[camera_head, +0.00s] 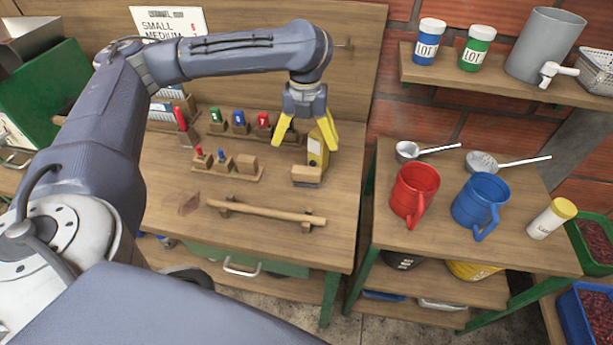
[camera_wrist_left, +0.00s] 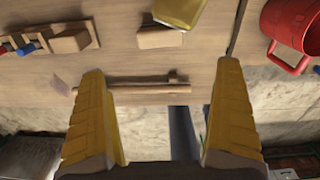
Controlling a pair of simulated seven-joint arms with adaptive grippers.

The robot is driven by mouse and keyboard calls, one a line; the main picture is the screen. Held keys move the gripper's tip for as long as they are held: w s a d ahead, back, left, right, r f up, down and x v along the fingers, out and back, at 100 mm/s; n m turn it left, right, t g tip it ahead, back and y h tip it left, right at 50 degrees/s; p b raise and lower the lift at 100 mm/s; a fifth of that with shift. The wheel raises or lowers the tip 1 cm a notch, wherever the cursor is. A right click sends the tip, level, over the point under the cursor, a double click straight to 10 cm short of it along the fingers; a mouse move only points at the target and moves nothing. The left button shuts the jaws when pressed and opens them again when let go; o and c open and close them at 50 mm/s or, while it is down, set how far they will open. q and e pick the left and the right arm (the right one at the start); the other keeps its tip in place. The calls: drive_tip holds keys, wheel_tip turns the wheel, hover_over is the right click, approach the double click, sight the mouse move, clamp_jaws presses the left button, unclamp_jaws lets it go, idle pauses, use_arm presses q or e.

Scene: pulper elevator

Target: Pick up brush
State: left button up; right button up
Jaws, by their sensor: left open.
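The brush (camera_head: 306,176) looks like a small wooden block with a dark underside, lying near the right side of the wooden workbench (camera_head: 330,235). In the left wrist view, the brush (camera_wrist_left: 160,38) shows as a plain block beyond the fingertips, below a yellow container. My left gripper (camera_head: 305,134) has yellow fingers, is open and empty, and hangs above the bench near the brush. In the left wrist view the gripper (camera_wrist_left: 162,72) has its fingers spread wide, with nothing between them touching. My right gripper is not in view.
A yellow container (camera_head: 317,152) stands just behind the brush, close to the fingers. A wooden rod (camera_head: 266,211) rests on two supports in front. Wooden blocks with coloured pieces (camera_head: 221,163) stand left. A red mug (camera_head: 414,188) and blue mug (camera_head: 480,200) stand on the right table.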

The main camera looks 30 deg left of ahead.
sight(306, 173)
use_arm(q)
drive_tip(key=shift+f, duration=5.95)
drive_tip(key=shift+c, duration=0.6)
drive_tip(key=c, duration=1.2)
drive_tip(key=shift+r, duration=0.15)
wheel_tip(306, 173, up, 20)
drive_tip(key=shift+f, duration=0.15)
